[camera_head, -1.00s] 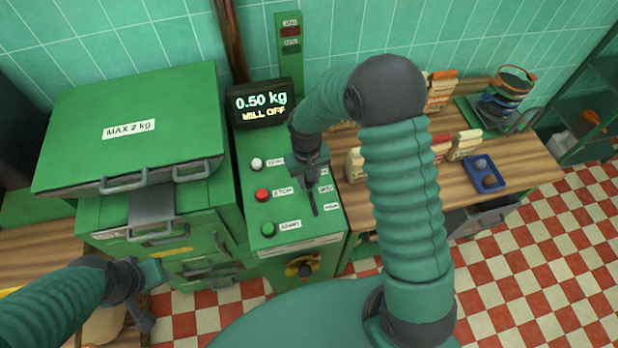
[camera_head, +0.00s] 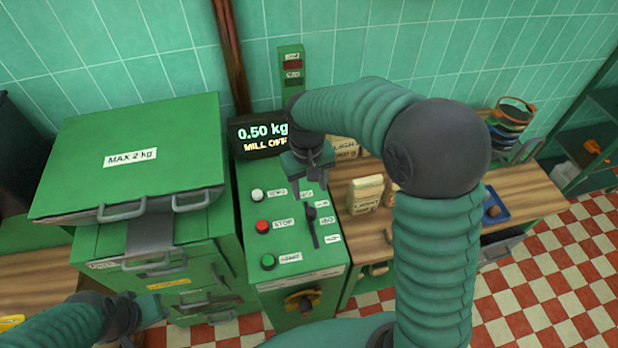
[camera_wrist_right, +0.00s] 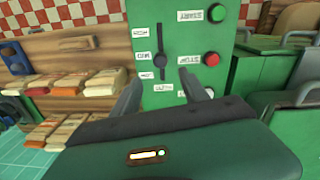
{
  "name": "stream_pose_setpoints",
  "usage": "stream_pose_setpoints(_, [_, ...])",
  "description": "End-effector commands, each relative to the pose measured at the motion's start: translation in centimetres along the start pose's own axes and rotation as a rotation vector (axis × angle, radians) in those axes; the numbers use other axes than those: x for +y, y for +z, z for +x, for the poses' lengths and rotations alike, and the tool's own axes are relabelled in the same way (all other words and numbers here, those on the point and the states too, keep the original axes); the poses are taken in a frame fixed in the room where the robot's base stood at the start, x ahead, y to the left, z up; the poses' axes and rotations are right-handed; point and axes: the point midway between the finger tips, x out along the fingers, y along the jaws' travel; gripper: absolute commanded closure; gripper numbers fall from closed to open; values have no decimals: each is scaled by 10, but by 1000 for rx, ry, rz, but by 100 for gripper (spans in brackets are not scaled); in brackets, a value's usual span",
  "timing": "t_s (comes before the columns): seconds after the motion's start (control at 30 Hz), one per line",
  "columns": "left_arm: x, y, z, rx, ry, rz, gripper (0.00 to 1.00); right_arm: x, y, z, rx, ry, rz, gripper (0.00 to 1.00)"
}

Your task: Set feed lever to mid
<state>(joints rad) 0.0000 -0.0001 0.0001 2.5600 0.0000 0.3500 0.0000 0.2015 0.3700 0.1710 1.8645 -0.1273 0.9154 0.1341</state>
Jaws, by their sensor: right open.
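The feed lever (camera_head: 311,214) is a dark knob in a vertical slot on the green control panel (camera_head: 249,226). It stands beside the middle label, which reads MID. The right wrist view also shows the lever knob (camera_wrist_right: 158,60) next to the MID label (camera_wrist_right: 143,56). My right gripper (camera_head: 304,188) is over the back part of the panel, behind the knob and apart from it. In the right wrist view its two fingers (camera_wrist_right: 162,82) are spread with nothing between them. My left gripper (camera_head: 142,318) is low at the left, and its fingers do not show clearly.
White, red and green buttons line the panel left of the lever. A display (camera_head: 261,134) reads 0.50 kg and mill off. A green lidded cabinet (camera_head: 70,175) stands left. The wooden bench (camera_head: 362,232) at right holds several paper bags (camera_head: 366,191) and a blue tray.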

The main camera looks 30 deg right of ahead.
Motion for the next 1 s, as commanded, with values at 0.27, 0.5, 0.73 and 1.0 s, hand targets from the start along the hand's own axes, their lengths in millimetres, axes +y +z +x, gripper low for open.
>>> stream_pose_setpoints(0.27, [0, 1, 5, 0, 0, 0, 64, 0, -1, -44, 1, 0, 0, 48])
stream_pose_setpoints(0.5, [0, 1, 5, 0, 0, 0, 64, 0, 0, -46, 0, -1, 0, 48])
stream_pose_setpoints(0.73, [0, 1, 6, 0, 0, 0, 64, 0, 0, -45, 1, -1, -1, 48])
stream_pose_setpoints(1.0, [0, 10, 43, 0, 0, 0, 64, -21, 65, 46, 122, -27, -69, 48])
